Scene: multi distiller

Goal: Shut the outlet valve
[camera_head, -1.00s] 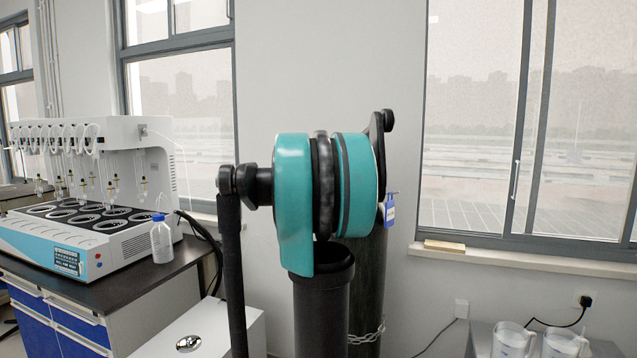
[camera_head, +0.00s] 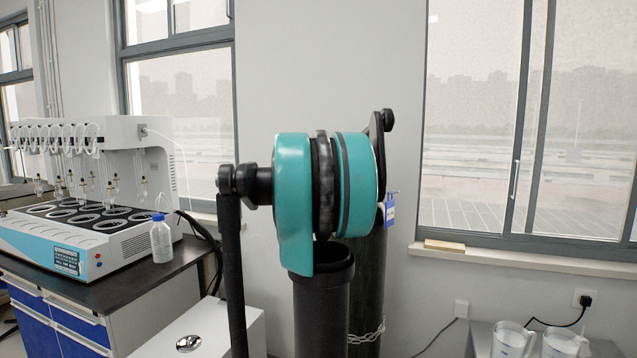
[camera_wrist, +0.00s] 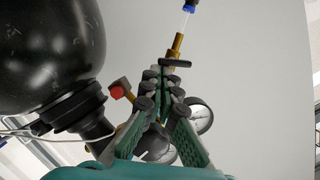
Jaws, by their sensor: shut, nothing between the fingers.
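In the wrist view, my gripper (camera_wrist: 164,82) is shut and empty, its green and black fingers angled together below a brass fitting (camera_wrist: 177,44). A small black bar (camera_wrist: 178,63) on the brass stem, which looks like the outlet valve's handle, lies across it right at my fingertips. I cannot tell whether they touch. A blue connector with a thin tube (camera_wrist: 190,7) is above the stem. A round gauge (camera_wrist: 199,116) is right of my fingers, and a second one is partly hidden behind them. A red knob (camera_wrist: 117,91) is to the left. My gripper is hidden in the head view.
A black gas cylinder (camera_wrist: 45,50) fills the wrist view's upper left. In the head view the dark cylinder (camera_head: 371,285) stands behind my arm, with a chain around it. A multi distiller (camera_head: 90,190) and a wash bottle (camera_head: 161,240) are on the left bench. Beakers (camera_head: 512,341) stand lower right.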

